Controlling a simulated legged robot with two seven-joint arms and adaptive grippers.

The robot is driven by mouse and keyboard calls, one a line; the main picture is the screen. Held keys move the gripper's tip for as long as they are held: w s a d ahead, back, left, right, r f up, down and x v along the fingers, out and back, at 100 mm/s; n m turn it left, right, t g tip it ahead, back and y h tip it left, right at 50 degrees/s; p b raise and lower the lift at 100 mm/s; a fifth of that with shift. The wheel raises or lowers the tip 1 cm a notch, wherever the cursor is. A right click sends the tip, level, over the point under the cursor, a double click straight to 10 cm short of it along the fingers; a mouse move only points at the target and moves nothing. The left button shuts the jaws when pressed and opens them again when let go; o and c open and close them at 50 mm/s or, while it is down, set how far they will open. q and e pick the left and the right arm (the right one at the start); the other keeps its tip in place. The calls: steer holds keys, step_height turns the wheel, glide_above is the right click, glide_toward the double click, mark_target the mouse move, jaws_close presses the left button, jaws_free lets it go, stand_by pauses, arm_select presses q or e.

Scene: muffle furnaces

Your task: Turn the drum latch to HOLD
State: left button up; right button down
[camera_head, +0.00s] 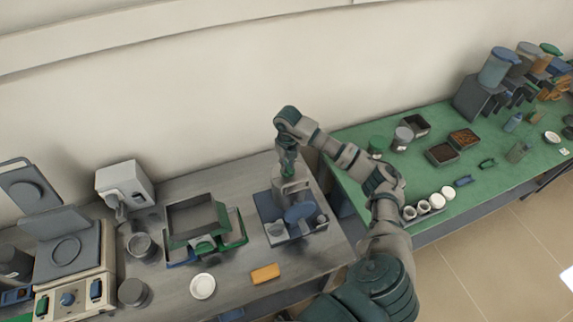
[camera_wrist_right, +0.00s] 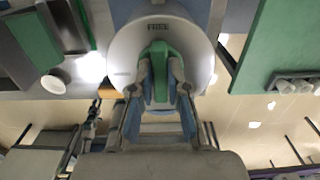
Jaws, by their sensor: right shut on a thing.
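The drum (camera_wrist_right: 124,66) shows in the right wrist view as a pale round face with the word FREE near its top. A green latch (camera_wrist_right: 160,78) stands upright at its middle, just below that word. My right gripper (camera_wrist_right: 160,68) is shut on the latch, one finger on each side. In the head view my right gripper (camera_head: 288,172) reaches down onto the device with the blue-grey base (camera_head: 268,206); the fingertips and latch are hard to make out there. A small dark jaw-like shape (camera_wrist_right: 92,112) in the wrist view may be my left gripper.
Left of the device are an open grey box (camera_head: 192,218) with green edges, a white dish (camera_head: 202,286) and a yellow block (camera_head: 265,273). A green table (camera_head: 465,205) with cups and trays stands to the right. The grey bench is clear near its front right.

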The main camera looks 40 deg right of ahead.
steer(key=shift+s+f+n, duration=0.15)
steer(key=shift+n, duration=0.15)
steer(key=shift+n+b, duration=0.35)
steer(key=shift+n, duration=0.15)
steer(key=shift+n+b, duration=0.45)
steer(key=shift+n, duration=0.75)
steer(key=n+b, duration=0.1)
steer(key=n, duration=0.1)
steer(key=shift+n, duration=0.3)
steer(key=n+b, duration=0.1)
steer(key=n, duration=0.4)
steer(key=n+b, duration=0.1)
steer(key=n, duration=0.2)
steer(key=shift+n, duration=0.4)
arm_select(q)
steer(key=shift+s+d+f+b, duration=0.1)
steer(key=shift+d+f+b, duration=0.1)
steer(key=shift+f, duration=1.15)
steer(key=shift+s+d+f+b, duration=0.1)
steer(key=shift+f+b, duration=0.05)
steer(key=shift+f, duration=1.15)
arm_select(e)
steer(key=shift+n, duration=1.3)
steer(key=shift+r, duration=0.25)
